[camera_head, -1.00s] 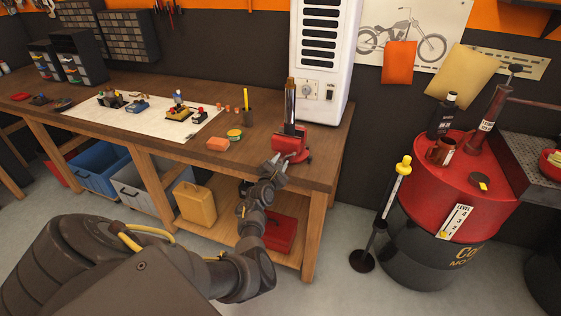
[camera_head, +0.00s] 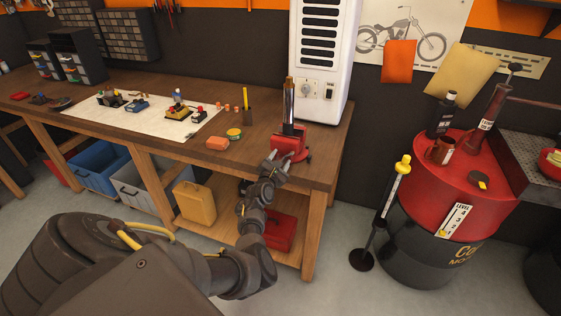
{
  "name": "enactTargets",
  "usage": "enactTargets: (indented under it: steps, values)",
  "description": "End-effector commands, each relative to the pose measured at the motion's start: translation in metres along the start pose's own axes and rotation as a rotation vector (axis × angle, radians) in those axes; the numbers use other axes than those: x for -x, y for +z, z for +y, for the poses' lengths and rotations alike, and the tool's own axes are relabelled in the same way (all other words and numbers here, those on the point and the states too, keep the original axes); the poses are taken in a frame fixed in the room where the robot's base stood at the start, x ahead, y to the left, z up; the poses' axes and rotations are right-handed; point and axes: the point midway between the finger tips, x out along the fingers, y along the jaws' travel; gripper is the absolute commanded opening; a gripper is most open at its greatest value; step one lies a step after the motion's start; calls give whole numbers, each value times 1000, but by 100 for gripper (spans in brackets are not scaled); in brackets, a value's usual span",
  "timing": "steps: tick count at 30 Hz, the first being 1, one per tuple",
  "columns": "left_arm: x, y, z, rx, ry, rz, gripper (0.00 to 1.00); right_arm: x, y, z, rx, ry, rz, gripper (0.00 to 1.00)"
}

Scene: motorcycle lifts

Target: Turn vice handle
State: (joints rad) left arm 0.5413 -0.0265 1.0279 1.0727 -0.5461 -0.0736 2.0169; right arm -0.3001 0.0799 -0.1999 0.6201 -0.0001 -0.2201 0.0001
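A red vice (camera_head: 290,142) is mounted at the front right corner of the wooden workbench, with a tall dark and metallic upright piece (camera_head: 289,100) standing at it. My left gripper (camera_head: 277,161) is just in front of the vice, at the bench's front edge. Its two fingers look spread apart and point up toward the vice's front. The vice handle is too small or too hidden by the gripper to make out, and I cannot tell whether the fingers touch it. My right gripper is not in view.
A white cabinet (camera_head: 322,60) stands behind the vice.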

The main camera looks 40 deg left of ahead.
Motion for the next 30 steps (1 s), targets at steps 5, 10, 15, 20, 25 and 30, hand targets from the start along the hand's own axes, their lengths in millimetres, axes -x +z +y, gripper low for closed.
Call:
enactTargets:
  steps: [5,10,15,20,25,30]
  values:
    - [1,-2,-2,1,-3,3,52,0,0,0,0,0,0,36]
    - [1,-3,-2,1,-3,5,52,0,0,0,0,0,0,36]
    - [2,-3,-2,1,-3,5,52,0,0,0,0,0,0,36]
    - [7,-4,-3,1,-3,5,52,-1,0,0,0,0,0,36]
    - [30,-4,-4,0,-3,6,52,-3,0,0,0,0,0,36]
    - [61,-5,-4,-2,-3,7,52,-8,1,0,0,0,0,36]
